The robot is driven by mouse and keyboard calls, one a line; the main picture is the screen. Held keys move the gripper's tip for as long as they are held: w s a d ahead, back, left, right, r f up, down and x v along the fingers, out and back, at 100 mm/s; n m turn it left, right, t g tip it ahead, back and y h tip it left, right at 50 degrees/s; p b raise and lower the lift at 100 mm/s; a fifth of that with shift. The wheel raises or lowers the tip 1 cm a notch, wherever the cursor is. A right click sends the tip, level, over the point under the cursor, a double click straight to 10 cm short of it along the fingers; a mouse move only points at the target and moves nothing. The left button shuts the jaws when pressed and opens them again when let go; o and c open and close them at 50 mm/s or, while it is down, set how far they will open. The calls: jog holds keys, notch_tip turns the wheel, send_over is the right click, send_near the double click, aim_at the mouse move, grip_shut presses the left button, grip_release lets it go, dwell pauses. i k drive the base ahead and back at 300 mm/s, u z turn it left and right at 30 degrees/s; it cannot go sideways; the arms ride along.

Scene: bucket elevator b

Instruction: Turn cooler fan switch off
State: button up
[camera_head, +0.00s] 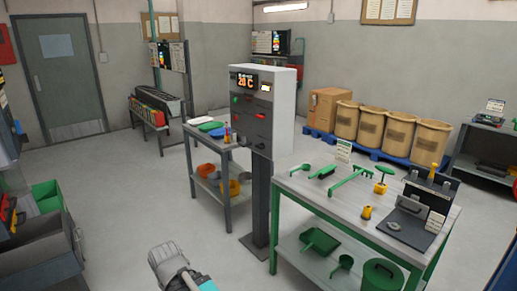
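A grey control cabinet (263,108) stands on a dark post in the middle of the head view, with its front facing left and toward me. Its display (244,80) shows orange digits that look like 20 C. Below the display are small green and red controls; their labels and positions are too small to read. I cannot tell which one is the cooler fan switch, or whether it is on or off. A part of my arm (172,262) shows at the bottom edge, well short of the cabinet. My gripper is not in view.
A green-framed table (330,203) with tools stands right of the post, close to it. A grey table (172,152) with plates and bowls stands behind it to the left. Drums (390,130) and a box line the back wall. Floor (130,205) at the left front is clear.

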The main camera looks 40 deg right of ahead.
aim_at(262, 146)
jog(key=k, duration=0.65)
jog(key=z, duration=0.3)
jog(key=i, duration=0.6)
jog(key=z, duration=0.6)
jog(key=i, duration=0.85)
jog(key=u, duration=0.2)
